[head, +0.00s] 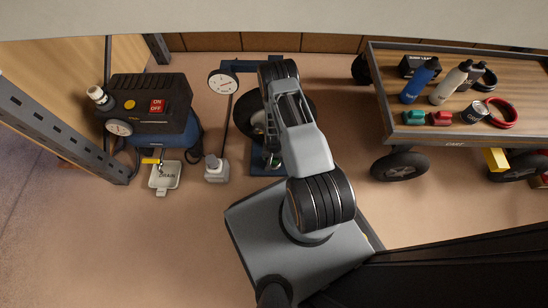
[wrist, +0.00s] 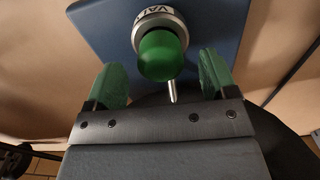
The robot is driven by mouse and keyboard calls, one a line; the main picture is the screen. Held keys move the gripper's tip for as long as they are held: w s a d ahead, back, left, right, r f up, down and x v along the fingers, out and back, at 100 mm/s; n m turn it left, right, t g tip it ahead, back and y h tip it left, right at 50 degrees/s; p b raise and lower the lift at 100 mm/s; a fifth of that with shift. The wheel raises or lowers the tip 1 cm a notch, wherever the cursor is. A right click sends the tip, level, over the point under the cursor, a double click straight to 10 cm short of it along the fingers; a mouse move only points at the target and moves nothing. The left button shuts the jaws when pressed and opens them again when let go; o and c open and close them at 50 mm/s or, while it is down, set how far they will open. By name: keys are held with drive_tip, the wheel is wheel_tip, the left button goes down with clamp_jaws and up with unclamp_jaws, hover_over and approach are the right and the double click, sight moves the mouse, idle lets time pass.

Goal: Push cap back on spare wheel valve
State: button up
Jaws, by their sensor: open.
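In the wrist view a rounded green cap (wrist: 160,56) sits in front of a pale ring (wrist: 152,18) with partly readable "VAL" lettering, on a blue plate (wrist: 95,25). A thin silver pin (wrist: 172,91) shows just below the cap; whether it joins the cap is unclear. My gripper (wrist: 164,76) is open, with one green-padded finger on each side of the cap and a gap to both. In the head view the spare wheel (head: 245,117) stands by a blue stand (head: 262,168), partly hidden behind my arm. The cap cannot be made out clearly there.
A compressor (head: 150,120) and a drain tray (head: 165,176) stand at left. A gauge (head: 222,82) and a small grey block (head: 215,170) are beside the wheel. A cart (head: 455,135) with bottles and small items stands at right. Floor between wheel and cart is clear.

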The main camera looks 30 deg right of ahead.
wheel_tip(320, 180, up, 12)
drive_tip(key=p, duration=0.5)
drive_tip(key=shift+f+p, duration=0.25)
drive_tip(key=shift+p, duration=0.1)
